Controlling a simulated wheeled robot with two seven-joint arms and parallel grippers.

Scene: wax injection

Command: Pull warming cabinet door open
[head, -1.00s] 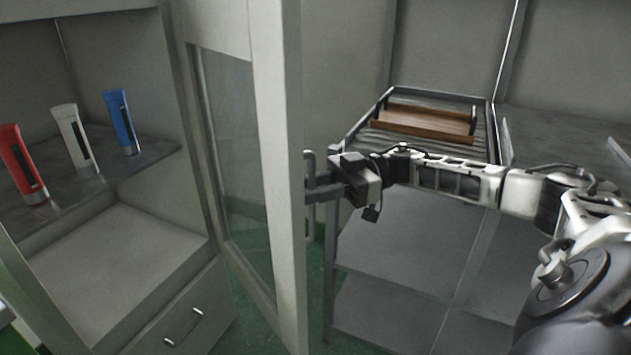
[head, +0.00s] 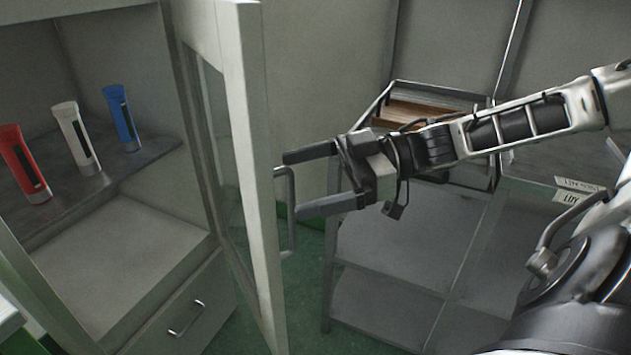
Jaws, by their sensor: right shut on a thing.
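The warming cabinet door (head: 253,150) stands swung out from the cabinet, seen nearly edge-on, with a glass pane on its inner side. Its upright bar handle (head: 290,240) is on the right face. My right gripper (head: 292,185) comes in from the right and is shut on the handle. Its two dark fingers show apart in the picture, one above the other, with the bar at their tips; the exact contact is hard to see. My left gripper is not in view.
Red (head: 24,163), white (head: 76,138) and blue (head: 121,118) cylinders stand on the cabinet shelf (head: 150,150). A drawer (head: 185,318) lies below. Behind my right arm is a metal rack (head: 400,240) with a partly hidden wooden piece (head: 405,110). Green floor shows between door and rack.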

